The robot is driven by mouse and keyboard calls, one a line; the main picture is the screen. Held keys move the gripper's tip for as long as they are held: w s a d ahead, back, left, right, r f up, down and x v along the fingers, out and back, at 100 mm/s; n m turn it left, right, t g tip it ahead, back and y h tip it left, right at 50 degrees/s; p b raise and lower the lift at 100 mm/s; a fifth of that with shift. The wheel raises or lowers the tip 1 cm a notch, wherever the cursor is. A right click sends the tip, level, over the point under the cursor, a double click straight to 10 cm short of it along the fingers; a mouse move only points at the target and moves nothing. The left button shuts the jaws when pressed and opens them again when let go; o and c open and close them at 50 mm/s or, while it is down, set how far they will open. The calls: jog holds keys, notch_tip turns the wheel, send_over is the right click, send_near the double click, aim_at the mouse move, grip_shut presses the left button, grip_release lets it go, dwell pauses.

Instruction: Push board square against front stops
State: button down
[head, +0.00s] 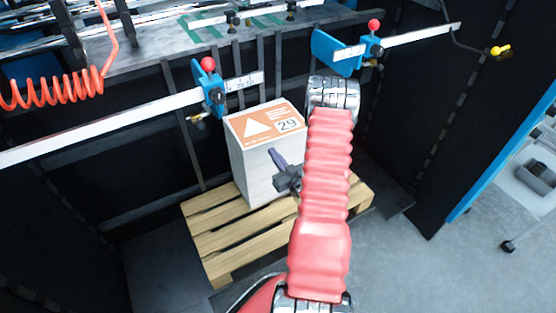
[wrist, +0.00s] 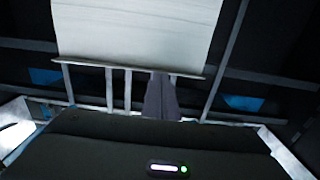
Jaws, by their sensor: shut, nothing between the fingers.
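A tall white stack of board (head: 248,160) stands upright on a wooden pallet, with an orange label reading 29 on its top. In the wrist view its pale face (wrist: 138,30) fills the upper middle. My gripper (head: 273,154) is shut and empty, in front of the stack's near right face. In the wrist view the dark fingers (wrist: 162,78) overlap the lower edge of the pale face; I cannot tell whether they touch it. Two blue stops with red knobs, one left (head: 212,88) and one right (head: 345,52), sit on white rails behind the stack.
The wooden pallet (head: 225,240) extends past the stack toward the near side. Dark upright bars and panels stand close behind. A coiled orange hose (head: 55,92) hangs at the left. Grey floor (head: 470,270) is clear at the lower right, beside a blue-edged frame.

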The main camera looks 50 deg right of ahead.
aim_at(263, 141)
jog(key=shift+x, duration=1.4)
jog(key=shift+w+d, duration=0.1)
jog(key=shift+w, duration=0.3)
jog(key=shift+w+d, duration=0.1)
jog(key=shift+w, duration=0.25)
jog(key=shift+w+d, duration=0.1)
jog(key=shift+w, duration=0.25)
jog(key=shift+w+d, duration=0.1)
jog(key=shift+w, duration=0.1)
jog(key=shift+s, duration=0.1)
jog(key=v, duration=0.6)
jog(key=shift+s, duration=0.4)
jog(key=shift+f, duration=0.1)
